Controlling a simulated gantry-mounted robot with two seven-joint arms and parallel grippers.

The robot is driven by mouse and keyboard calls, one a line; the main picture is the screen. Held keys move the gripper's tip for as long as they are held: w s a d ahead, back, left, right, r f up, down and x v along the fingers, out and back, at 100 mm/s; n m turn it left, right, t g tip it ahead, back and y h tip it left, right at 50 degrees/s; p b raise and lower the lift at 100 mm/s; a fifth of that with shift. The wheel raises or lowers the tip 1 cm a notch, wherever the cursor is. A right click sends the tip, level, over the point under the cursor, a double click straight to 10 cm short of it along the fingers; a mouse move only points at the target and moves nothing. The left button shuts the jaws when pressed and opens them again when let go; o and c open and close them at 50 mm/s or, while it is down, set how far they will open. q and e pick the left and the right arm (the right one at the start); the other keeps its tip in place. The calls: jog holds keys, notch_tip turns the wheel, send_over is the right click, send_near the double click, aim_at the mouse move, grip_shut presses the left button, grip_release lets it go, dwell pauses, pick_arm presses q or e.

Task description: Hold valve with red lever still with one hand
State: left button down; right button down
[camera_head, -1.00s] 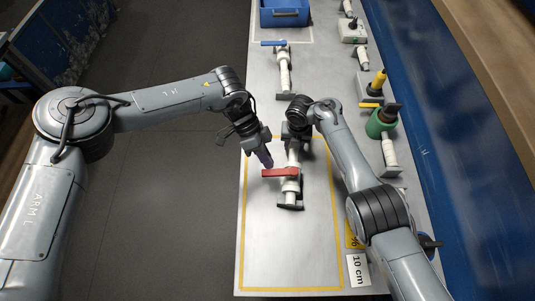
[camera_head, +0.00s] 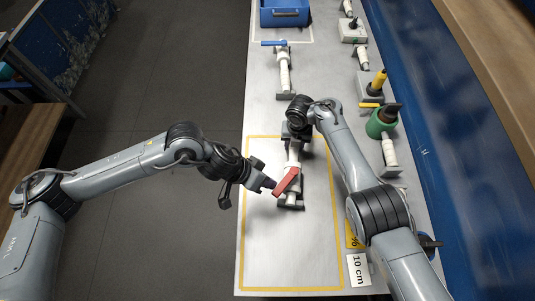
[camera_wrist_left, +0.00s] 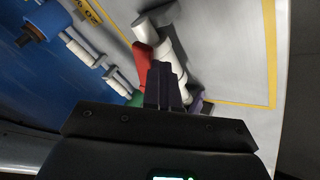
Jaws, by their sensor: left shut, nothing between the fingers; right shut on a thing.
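The valve is a white pipe fitting (camera_head: 293,158) with a red lever (camera_head: 287,181), lying inside the yellow outline on the bench. The lever slants down and to the left across the body. My left gripper (camera_head: 273,185) is shut and empty, its tips at the lever's left side; I cannot tell whether they touch it. In the left wrist view its dark closed fingers (camera_wrist_left: 163,85) overlap the view of the white pipe, beside the red lever (camera_wrist_left: 141,66). My right gripper (camera_head: 294,138) is shut on the valve's upper end; its fingers are largely hidden by its own wrist.
A second valve with a blue lever (camera_head: 284,68) stands farther up the bench, below a blue bin (camera_head: 285,12). The lower part of the yellow outline (camera_head: 290,289) is clear.

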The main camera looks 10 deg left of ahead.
aim_at(281, 190)
pick_arm(q)
jog(key=s+d+n+t, duration=0.1)
jog(key=s+d+n, duration=0.1)
jog(key=n, duration=0.1)
jog(key=shift+t, duration=0.4)
jog(key=shift+s+d, duration=0.5)
jog(key=shift+d, duration=0.25)
jog(key=shift+w, duration=0.2)
pick_arm(e)
jog(key=shift+a, duration=0.1)
pick_arm(q)
jog(key=shift+w+d, duration=0.25)
jog(key=shift+w, duration=0.45)
jog(key=s+a+f+v, duration=0.1)
jog(key=v, duration=1.1)
jog(key=shift+s+a+f, duration=0.2)
jog(key=shift+s+a, duration=0.05)
jog(key=shift+a, duration=0.1)
